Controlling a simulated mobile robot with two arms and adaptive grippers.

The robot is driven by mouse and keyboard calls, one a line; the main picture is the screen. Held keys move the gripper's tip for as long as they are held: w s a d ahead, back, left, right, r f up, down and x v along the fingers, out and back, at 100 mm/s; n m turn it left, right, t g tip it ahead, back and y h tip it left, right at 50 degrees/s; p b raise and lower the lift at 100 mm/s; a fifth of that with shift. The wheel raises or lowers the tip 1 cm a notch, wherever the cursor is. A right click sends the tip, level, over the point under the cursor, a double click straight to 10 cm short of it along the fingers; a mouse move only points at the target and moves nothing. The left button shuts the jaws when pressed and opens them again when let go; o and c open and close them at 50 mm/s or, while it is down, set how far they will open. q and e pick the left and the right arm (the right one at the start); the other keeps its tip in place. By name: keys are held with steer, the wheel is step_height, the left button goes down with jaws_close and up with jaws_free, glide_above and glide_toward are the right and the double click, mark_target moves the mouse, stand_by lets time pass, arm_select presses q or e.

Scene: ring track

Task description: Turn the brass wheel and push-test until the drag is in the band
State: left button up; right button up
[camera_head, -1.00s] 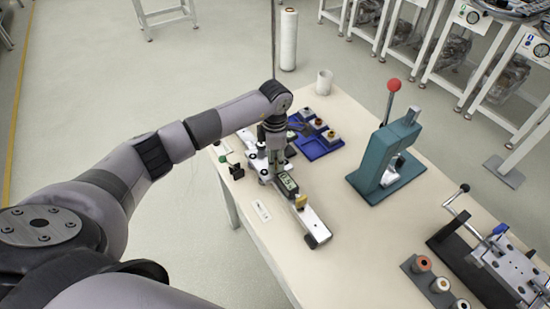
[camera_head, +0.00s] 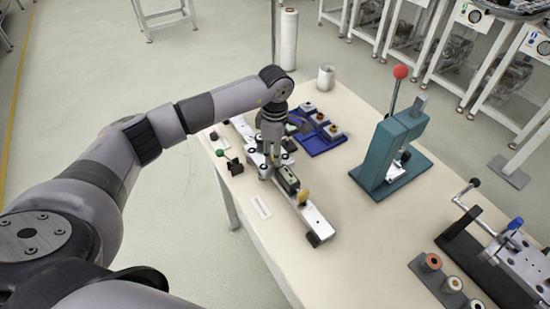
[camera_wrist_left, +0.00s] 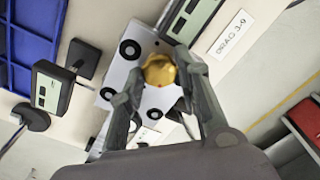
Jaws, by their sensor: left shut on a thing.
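In the left wrist view the round brass wheel (camera_wrist_left: 160,70) sits on a pale metal carriage (camera_wrist_left: 125,52) with black round rollers. My left gripper (camera_wrist_left: 160,78) has its two fingers on either side of the wheel, shut on it. In the head view my left gripper (camera_head: 272,150) reaches down over the silver track (camera_head: 315,217), and the wheel is hidden under it. A dark gauge with a display (camera_head: 287,180) stands on the track; its reading is not legible. A label reading "DRAG 3-9" (camera_wrist_left: 232,32) lies beside it. My right gripper is not in view.
A blue tray (camera_head: 318,145) with small parts lies behind the track. A green press with a red-knobbed lever (camera_head: 385,150) stands to the right. A crank fixture (camera_head: 510,260) and several spools are at the front right. The table between track and press is clear.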

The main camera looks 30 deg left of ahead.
arm_select(q)
steer(key=shift+m+b, duration=1.15)
steer(key=shift+m, duration=0.05)
steer(key=o, duration=1.1)
steer(key=shift+o, duration=0.2)
steer(key=shift+r, duration=0.15)
step_height(320, 180, up, 12)
